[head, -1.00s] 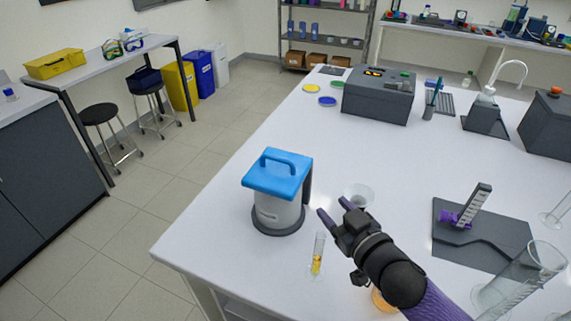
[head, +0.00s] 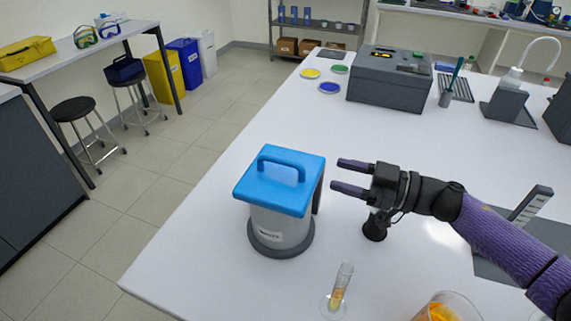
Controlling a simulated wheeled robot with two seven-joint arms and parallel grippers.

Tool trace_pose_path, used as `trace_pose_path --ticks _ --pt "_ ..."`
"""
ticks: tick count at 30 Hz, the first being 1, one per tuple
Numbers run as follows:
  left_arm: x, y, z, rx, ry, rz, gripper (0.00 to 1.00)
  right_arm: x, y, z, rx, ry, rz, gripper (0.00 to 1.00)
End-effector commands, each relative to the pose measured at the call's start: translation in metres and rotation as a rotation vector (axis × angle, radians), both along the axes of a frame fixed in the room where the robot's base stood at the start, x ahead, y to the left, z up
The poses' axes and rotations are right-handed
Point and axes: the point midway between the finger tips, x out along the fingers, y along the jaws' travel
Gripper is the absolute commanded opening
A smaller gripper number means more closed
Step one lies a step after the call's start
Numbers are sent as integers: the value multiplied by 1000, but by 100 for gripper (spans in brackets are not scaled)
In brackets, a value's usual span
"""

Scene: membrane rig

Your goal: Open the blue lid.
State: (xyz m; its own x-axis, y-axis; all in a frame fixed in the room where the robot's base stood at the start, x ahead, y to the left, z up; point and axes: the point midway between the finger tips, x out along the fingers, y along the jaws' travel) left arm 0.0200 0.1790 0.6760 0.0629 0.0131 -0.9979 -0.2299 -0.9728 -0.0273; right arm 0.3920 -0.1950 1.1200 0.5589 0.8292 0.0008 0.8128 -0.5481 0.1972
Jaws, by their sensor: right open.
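The blue lid (head: 262,191) with its arched handle lies flat on a grey cylindrical container (head: 276,228) near the table's left edge. It looks closed. My right gripper (head: 336,175) is open and empty, just right of the lid. Its two dark fingers point left toward the lid, apart from it by a small gap. The label on the container's front is too small to read. My left gripper is not in the picture.
A small cylinder with yellow liquid (head: 338,294) stands in front of the container. A beaker of orange liquid (head: 445,311) is at the bottom edge. A dark box device (head: 388,84) and coloured dishes (head: 329,88) stand farther back. The table middle is clear.

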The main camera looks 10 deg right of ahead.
Motion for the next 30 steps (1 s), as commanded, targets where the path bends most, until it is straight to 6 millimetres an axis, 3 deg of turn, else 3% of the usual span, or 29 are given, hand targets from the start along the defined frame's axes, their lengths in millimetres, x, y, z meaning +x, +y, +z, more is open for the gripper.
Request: trace_pose_path --ticks 2,7,15,21,30 --pt "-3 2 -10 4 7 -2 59 0 0 -11 0 2 1 55" --pt "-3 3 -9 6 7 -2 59 6 9 -9 2 1 2 55" --pt "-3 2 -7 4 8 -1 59 37 56 -8 4 0 2 55" --pt "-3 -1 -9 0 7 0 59 52 78 -9 2 1 1 55" --pt "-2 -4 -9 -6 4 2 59 56 83 -10 0 2 0 55"
